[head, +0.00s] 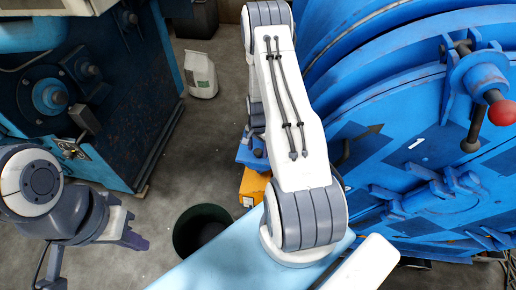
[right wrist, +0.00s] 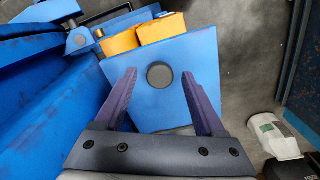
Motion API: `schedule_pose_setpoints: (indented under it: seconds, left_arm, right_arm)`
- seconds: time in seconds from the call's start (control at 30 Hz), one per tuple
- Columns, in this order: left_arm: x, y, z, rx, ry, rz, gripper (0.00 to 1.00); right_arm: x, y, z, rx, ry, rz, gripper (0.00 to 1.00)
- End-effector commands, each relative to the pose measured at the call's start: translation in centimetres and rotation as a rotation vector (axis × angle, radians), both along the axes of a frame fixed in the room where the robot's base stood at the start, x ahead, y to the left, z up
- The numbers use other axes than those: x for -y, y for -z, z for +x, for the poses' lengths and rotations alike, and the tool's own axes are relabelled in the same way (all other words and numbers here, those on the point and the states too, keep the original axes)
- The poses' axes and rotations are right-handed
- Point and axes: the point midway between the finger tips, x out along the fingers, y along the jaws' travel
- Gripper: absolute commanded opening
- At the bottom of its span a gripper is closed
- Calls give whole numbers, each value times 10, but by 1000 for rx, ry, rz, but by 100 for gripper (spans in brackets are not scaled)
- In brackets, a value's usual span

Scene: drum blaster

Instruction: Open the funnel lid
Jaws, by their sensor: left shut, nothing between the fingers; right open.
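A flat blue panel (right wrist: 140,112) with a dark round spot lies beyond my right gripper (right wrist: 158,75) in the right wrist view. I cannot tell whether this panel is the funnel lid. The right gripper's two purple fingers are spread apart, with the round spot showing between them. No object is held, and I cannot judge the gap to the panel. The right gripper is out of sight in the head view, where only its arm shows. My left gripper (head: 135,241) is shut and empty at the lower left of the head view.
The large blue drum machine (head: 400,120) fills the right of the head view, with a red-knobbed lever (head: 502,112). Yellow boxes (right wrist: 140,34) adjoin the panel. A black bin (head: 190,232) and white bag (head: 200,74) stand on the floor. A dark cabinet (head: 95,100) is left.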

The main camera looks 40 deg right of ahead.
Motion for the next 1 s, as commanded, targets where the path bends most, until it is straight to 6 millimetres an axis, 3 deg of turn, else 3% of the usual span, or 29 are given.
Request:
schedule_pose_setpoints:
  seconds: [0.13,0.17,0.33,1.0]
  left_arm:
    - [0,0,0,0,0,0,0]
    - [0,0,0,0,0,0,0]
    - [0,0,0,0,0,0,0]
    - [0,0,0,0,0,0,0]
  right_arm:
    - [0,0,0,0,0,0,71]
    - [0,0,0,0,0,0,64]
    - [0,0,0,0,0,0,0]
    - [0,0,0,-1,-1,1,0]
